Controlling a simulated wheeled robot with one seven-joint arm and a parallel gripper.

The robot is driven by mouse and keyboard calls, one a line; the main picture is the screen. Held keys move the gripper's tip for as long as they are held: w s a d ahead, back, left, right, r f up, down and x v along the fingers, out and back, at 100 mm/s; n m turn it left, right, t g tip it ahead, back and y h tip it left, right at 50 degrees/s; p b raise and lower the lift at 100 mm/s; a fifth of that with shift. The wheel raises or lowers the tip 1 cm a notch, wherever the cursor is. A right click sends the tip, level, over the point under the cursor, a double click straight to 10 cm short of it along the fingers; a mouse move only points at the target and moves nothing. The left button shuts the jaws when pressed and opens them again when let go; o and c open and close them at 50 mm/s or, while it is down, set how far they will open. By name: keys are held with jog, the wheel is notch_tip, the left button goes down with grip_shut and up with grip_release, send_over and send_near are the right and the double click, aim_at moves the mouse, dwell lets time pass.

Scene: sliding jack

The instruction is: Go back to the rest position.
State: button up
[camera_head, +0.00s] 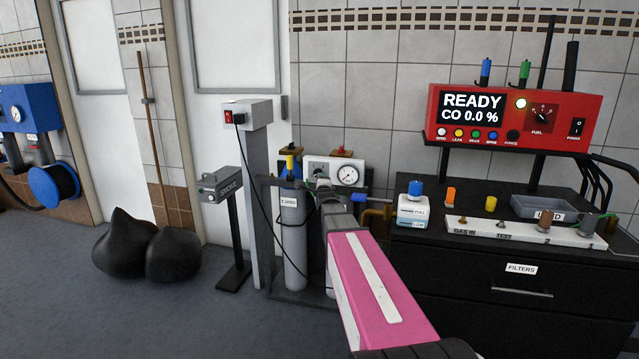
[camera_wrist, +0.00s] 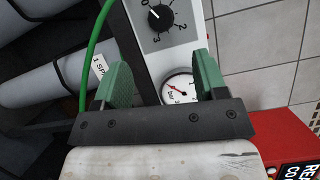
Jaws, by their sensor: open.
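My gripper (camera_wrist: 162,82) is open, with its two green fingers apart and nothing between them. In the wrist view it faces a pale panel with a round pressure gauge (camera_wrist: 181,90) and a black dial knob (camera_wrist: 160,17). The gauge shows between and just beyond the fingers; I cannot tell the exact distance. In the head view, my pink arm reaches forward to the gas cylinders and the gauge panel (camera_head: 347,176). My gripper there is small and partly hidden.
Grey cylinders (camera_head: 293,240) stand in a rack beside a grey post (camera_head: 257,200) with a hanging black cable. A black cabinet (camera_head: 480,285) with a fittings strip, a bottle (camera_head: 413,211) and a red READY analyser (camera_head: 563,118) is at right. Open floor lies at left, before black sacks (camera_head: 173,256).

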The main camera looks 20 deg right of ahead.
jog(key=s+a+f+n+g+y, duration=0.1)
jog(key=s+a+f+n+g, duration=0.3)
jog(key=s+f, duration=0.4)
jog(key=s+a+f+n+g+y, duration=0.1)
jog(key=s+a+f+n+g, duration=0.25)
jog(key=s+f+n, duration=0.4)
jog(key=s+a+f+n+g, duration=0.2)
jog(key=s+f+n+g, duration=0.2)
jog(key=s, duration=0.6)
jog(key=s+a+f+n+g, duration=0.2)
jog(key=s+f+n+g, duration=0.3)
jog(key=s, duration=0.6)
notch_tip(320, 180, down, 2)
jog(key=shift+a+f+g, duration=0.1)
jog(key=shift+a+g, duration=0.05)
jog(key=shift+g, duration=0.5)
jog(key=shift+n, duration=0.25)
